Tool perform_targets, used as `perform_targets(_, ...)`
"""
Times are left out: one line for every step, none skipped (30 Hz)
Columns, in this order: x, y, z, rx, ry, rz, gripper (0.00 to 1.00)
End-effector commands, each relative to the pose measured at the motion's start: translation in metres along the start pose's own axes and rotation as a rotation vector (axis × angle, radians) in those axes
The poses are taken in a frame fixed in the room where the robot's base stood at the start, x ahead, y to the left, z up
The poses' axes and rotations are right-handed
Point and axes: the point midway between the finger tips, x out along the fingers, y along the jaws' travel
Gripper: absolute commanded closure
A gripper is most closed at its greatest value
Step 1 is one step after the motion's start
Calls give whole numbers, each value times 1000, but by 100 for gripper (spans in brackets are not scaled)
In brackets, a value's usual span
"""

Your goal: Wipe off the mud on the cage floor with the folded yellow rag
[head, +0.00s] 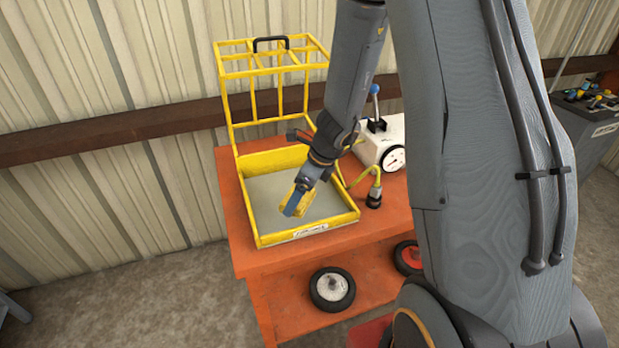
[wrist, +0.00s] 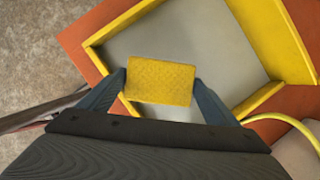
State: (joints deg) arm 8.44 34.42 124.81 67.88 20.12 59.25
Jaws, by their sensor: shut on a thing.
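The folded yellow rag (wrist: 160,82) is held between the two fingers of my gripper (wrist: 160,88), which is shut on it. In the head view my gripper (head: 298,203) points down inside the cage, with the rag (head: 303,206) partly hidden behind a finger. The cage (head: 258,225) has a yellow frame with a low rim around a grey floor (head: 270,190). The rag is over the floor; I cannot tell whether it touches it. I see no clear mud on the visible floor; part of the floor is hidden by the rag, gripper and arm.
The cage stands on an orange cart (head: 240,258). Its tall barred back (head: 229,100) rises behind the floor. A white machine (head: 385,150) with a blue-knobbed lever and a yellow hose (head: 375,178) stand close on the right. Wheels (head: 332,289) lie on the cart's lower shelf.

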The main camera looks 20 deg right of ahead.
Motion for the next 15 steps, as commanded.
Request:
perform_targets(-7,0,2,0,0,0,37)
perform_targets(-9,0,4,0,0,0,37)
perform_targets(-12,0,5,0,-1,0,37)
perform_targets(-14,1,6,0,-1,0,37)
perform_targets(-16,1,6,0,0,0,37)
perform_targets(-19,1,8,-1,0,0,37)
perform_targets(-21,1,8,-1,0,0,37)
perform_targets(-23,1,9,-1,0,0,37)
perform_targets(-26,1,10,-2,0,0,37)
perform_targets(-27,1,11,-2,0,0,37)
perform_targets(-28,1,12,-2,0,0,37)
perform_targets(-29,1,12,-2,0,0,37)
perform_targets(-30,1,12,-2,0,0,37)
perform_targets(-30,0,12,-2,0,0,37)
perform_targets(-30,0,13,-2,0,0,37)
